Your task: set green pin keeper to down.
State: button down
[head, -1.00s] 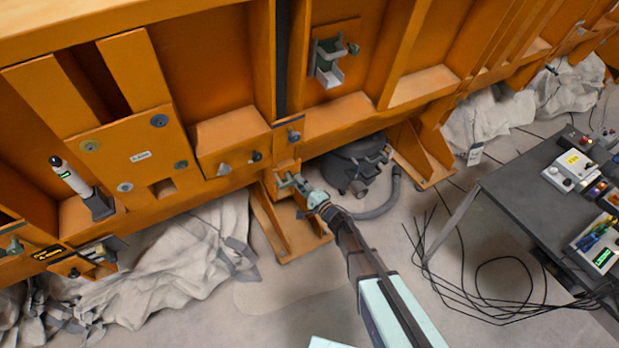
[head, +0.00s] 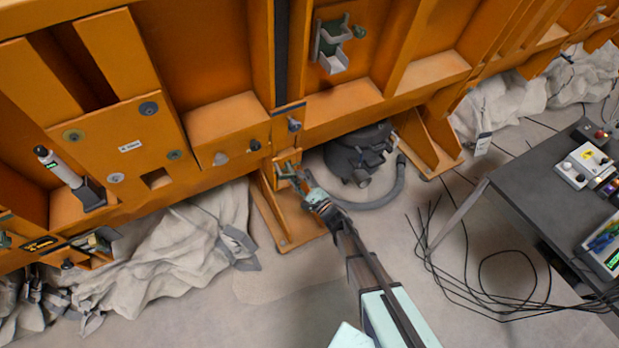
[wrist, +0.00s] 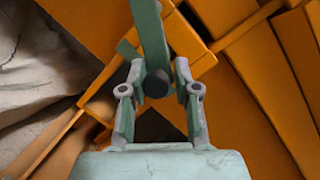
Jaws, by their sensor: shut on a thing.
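The green pin keeper (head: 285,170) sits on a small orange block low on the orange sandbed frame, near the middle of the head view. In the wrist view it is a flat green bar (wrist: 150,35) coming down from the top edge to between the fingers, with a dark round knob (wrist: 155,83) at its lower end. My gripper (head: 299,180) reaches it from the lower right. In the wrist view my gripper (wrist: 156,92) is shut on the keeper's lower end, one finger on each side. The pin behind it cannot be made out.
A dark vacuum-like machine (head: 356,152) with a grey hose stands just right of my gripper under the frame. A grey table (head: 505,200) with devices is at the right, with black cables (head: 480,285) on the floor. Crumpled cloth (head: 170,260) lies at the left.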

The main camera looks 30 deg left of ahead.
jog(key=shift+w+r, duration=0.1)
jog(key=c, duration=1)
grip_release()
jog(key=shift+c, duration=0.2)
jog(key=v, duration=1.2)
